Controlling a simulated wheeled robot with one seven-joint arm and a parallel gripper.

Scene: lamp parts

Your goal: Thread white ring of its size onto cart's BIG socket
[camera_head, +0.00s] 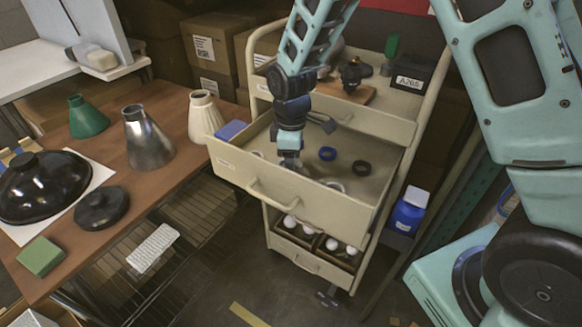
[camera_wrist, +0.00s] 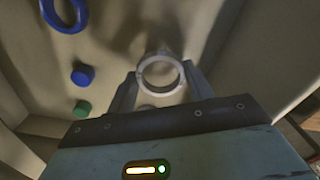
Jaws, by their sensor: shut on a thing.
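My gripper (camera_head: 289,158) reaches down into the open top drawer (camera_head: 285,190) of the cream cart. In the wrist view my gripper (camera_wrist: 162,88) is shut on a white ring (camera_wrist: 161,57), held across its width between the fingertips, its hole facing the camera. In the head view the held ring is too small and hidden to make out. On the cart's top a wooden board (camera_head: 345,91) carries a dark fixture (camera_head: 353,74); I cannot tell which socket is the big one.
The wrist view shows a blue cap (camera_wrist: 83,74) and a green cap (camera_wrist: 81,109). A black A265 box (camera_head: 410,77) stands on the cart's top. Lampshades crowd the left table (camera_head: 107,158).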

